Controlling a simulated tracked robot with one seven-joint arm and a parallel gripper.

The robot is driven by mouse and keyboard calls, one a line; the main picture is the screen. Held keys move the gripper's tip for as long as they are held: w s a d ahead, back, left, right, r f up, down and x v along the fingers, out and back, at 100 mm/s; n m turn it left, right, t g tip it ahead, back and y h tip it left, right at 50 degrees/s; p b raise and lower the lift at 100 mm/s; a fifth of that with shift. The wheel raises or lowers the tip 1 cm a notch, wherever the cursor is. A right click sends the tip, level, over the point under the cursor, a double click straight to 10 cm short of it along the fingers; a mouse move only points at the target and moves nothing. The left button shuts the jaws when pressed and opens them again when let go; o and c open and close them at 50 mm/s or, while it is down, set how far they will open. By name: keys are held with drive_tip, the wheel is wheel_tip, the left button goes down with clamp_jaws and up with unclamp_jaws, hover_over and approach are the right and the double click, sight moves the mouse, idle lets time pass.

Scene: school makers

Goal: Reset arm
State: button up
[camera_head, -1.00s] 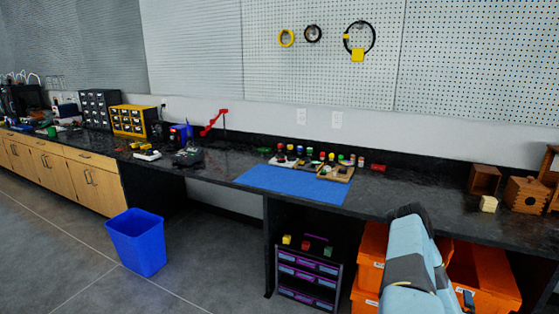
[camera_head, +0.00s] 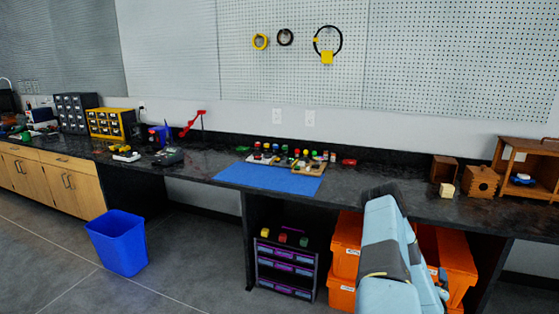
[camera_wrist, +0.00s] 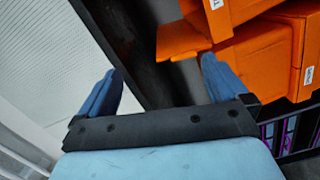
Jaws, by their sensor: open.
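My gripper (camera_wrist: 162,88) shows in the wrist view with its two blue fingers spread wide apart. Nothing is between the fingers. Orange bins (camera_wrist: 255,60) lie beyond the right finger in that view, and a dark bench panel (camera_wrist: 150,45) shows beyond the gap. In the head view my light blue arm rises from the bottom edge in front of the orange bins (camera_head: 452,262). The gripper itself cannot be made out in the head view.
A long black workbench (camera_head: 400,207) runs along the wall, with a blue mat (camera_head: 268,179) and several small items on it. A purple-drawered cabinet (camera_head: 286,268) stands beneath. A blue waste bin (camera_head: 118,243) stands on open floor (camera_head: 190,275) at left.

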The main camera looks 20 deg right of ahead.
drive_tip(key=w+a+r+m+g+y, duration=0.1)
drive_tip(key=w+a+r+m, duration=0.15)
drive_tip(key=w+r, duration=0.6)
drive_tip(key=w+a+r+m+g, duration=0.2)
drive_tip(key=w+r+m, duration=0.1)
drive_tip(key=w+r, duration=0.5)
drive_tip(key=w+a+r+m+y, duration=0.1)
drive_tip(key=w+a+r+y, duration=0.1)
drive_tip(key=a+r, duration=0.8)
drive_tip(key=w+a+r+m+y, duration=0.2)
drive_tip(key=a+r+y, duration=0.1)
drive_tip(key=a+r, duration=0.65)
drive_tip(key=s+a+r+y, duration=0.1)
drive_tip(key=s+a+r, duration=0.25)
drive_tip(key=a, duration=0.35)
drive_tip(key=s+a+r+n+y, duration=0.1)
drive_tip(key=s+a+r+y, duration=0.1)
drive_tip(key=a+r, duration=0.4)
drive_tip(key=s+a+r+y, duration=0.1)
drive_tip(key=s+a+r, duration=0.25)
drive_tip(key=a, duration=0.35)
drive_tip(key=s+a+r+n+g+y, duration=0.1)
drive_tip(key=s+a+r, duration=0.1)
drive_tip(key=s+a, duration=0.5)
drive_tip(key=s+a+r+g+y, duration=0.1)
drive_tip(key=s+a, duration=0.6)
drive_tip(key=s, duration=0.8)
drive_tip(key=shift+s+a+r+n+g+y, duration=0.2)
drive_tip(key=shift+a+r+n+g+y, duration=0.15)
drive_tip(key=shift+r+g, duration=0.5)
